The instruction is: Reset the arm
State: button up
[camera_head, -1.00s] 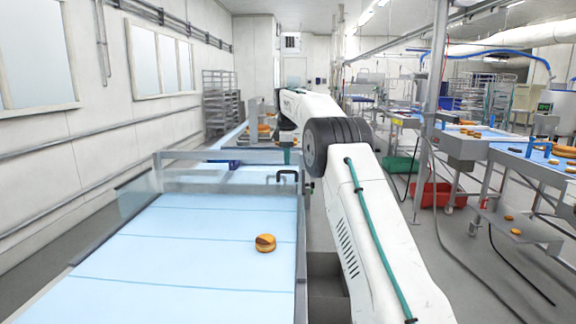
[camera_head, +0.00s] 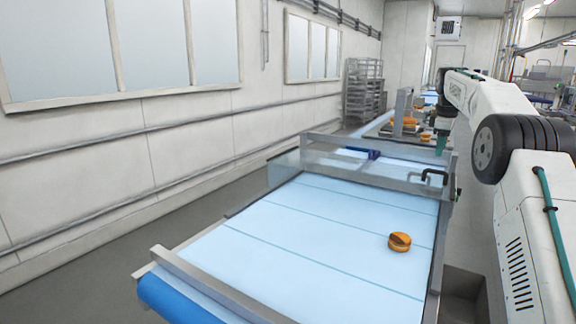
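My white arm (camera_head: 500,105) with its dark ribbed joint (camera_head: 520,145) stands on the right side of the head view. It reaches away from me, and its far end bends down over the far end of the conveyor. My gripper (camera_head: 441,143) seems to be the small dark and teal part there; its fingers are too small to make out. I cannot tell whether it holds anything. A filled round (camera_head: 399,242) lies alone on the near light-blue belt (camera_head: 310,235), well apart from the arm's end.
A clear guard with a metal frame (camera_head: 375,180) crosses the belt, with a black handle (camera_head: 434,176) at its right. More rounds (camera_head: 404,122) sit farther back. A wall with windows runs along the left; grey floor (camera_head: 70,240) lies between it and the conveyor.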

jog(key=f, duration=0.1)
jog(key=f+m, duration=0.1)
jog(key=f, duration=0.1)
jog(key=s+f+m+g, duration=0.1)
jog(key=shift+a+f, duration=0.3)
jog(key=shift+f, duration=0.1)
jog(key=s, duration=0.1)
jog(key=s+a+m, duration=0.1)
jog(key=s+a+f+m, duration=0.1)
jog(key=shift+s+a+g+y, duration=0.25)
jog(key=shift+g+y, duration=0.05)
jog(key=shift+y, duration=0.1)
jog(key=s+a+r+m, duration=0.1)
jog(key=s+a+m, duration=0.1)
jog(key=s+a, duration=0.55)
jog(key=s+a+r+m+g, duration=0.15)
jog(key=s+a, duration=0.25)
jog(key=s, duration=0.6)
jog(key=s+a+m+t, duration=0.1)
jog(key=s+a+m, duration=0.1)
jog(key=s+a, duration=0.55)
jog(key=s+a+f, duration=0.2)
jog(key=s+a, duration=0.1)
jog(key=s, duration=1)
jog(key=s+a+f+t, duration=0.1)
jog(key=s+a, duration=0.3)
jog(key=s, duration=0.9)
jog(key=shift+s+a+f+y, duration=0.3)
jog(key=shift+f, duration=0.35)
